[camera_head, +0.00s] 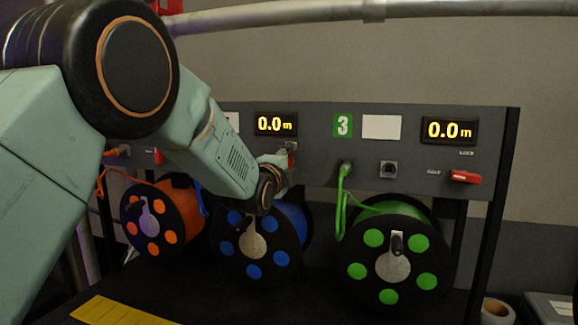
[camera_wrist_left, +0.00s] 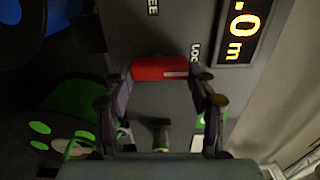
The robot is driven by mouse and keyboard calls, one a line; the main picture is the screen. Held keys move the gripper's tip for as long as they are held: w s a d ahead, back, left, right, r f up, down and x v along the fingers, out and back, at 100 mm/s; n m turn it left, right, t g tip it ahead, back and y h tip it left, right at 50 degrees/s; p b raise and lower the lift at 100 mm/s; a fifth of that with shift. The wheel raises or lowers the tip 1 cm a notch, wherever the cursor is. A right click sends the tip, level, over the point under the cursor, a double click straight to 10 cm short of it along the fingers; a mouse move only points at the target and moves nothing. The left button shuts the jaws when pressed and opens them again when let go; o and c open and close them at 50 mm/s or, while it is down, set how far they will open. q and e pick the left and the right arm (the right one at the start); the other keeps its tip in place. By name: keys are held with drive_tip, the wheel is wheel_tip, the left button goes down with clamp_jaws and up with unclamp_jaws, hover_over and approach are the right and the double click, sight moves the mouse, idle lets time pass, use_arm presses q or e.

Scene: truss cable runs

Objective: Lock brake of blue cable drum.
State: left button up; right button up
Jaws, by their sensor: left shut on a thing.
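The blue cable drum (camera_head: 292,222) hangs under the panel, partly behind my left arm, with a blue flange spot (camera_head: 253,271) showing below. Its red brake lever (camera_wrist_left: 160,68) shows in the wrist view, between my left fingertips; its white stripe is at the end toward the LOCK label (camera_wrist_left: 195,52). The FREE label (camera_wrist_left: 153,8) is at the top of that view. In the head view only a bit of the red lever (camera_head: 291,158) shows. My left gripper (camera_wrist_left: 160,77) is shut on the lever; in the head view the gripper (camera_head: 283,163) is mostly hidden by its wrist. My right gripper is out of view.
The orange drum (camera_head: 173,208) is at left, the green drum (camera_head: 402,212) at right with its own red lever (camera_head: 465,176). Displays (camera_head: 275,124) above the drums read 0.0 m. A yellow plate (camera_head: 120,312) lies at the front.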

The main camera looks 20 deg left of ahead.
use_arm(q)
drive_tip(key=o, duration=1.2)
drive_tip(key=shift+c, duration=0.2)
drive_tip(key=s, duration=1.2)
drive_tip(key=shift+a, duration=0.25)
drive_tip(key=shift+w, duration=0.15)
drive_tip(key=w, duration=1)
drive_tip(key=shift+d, duration=0.2)
drive_tip(key=shift+w, duration=0.95)
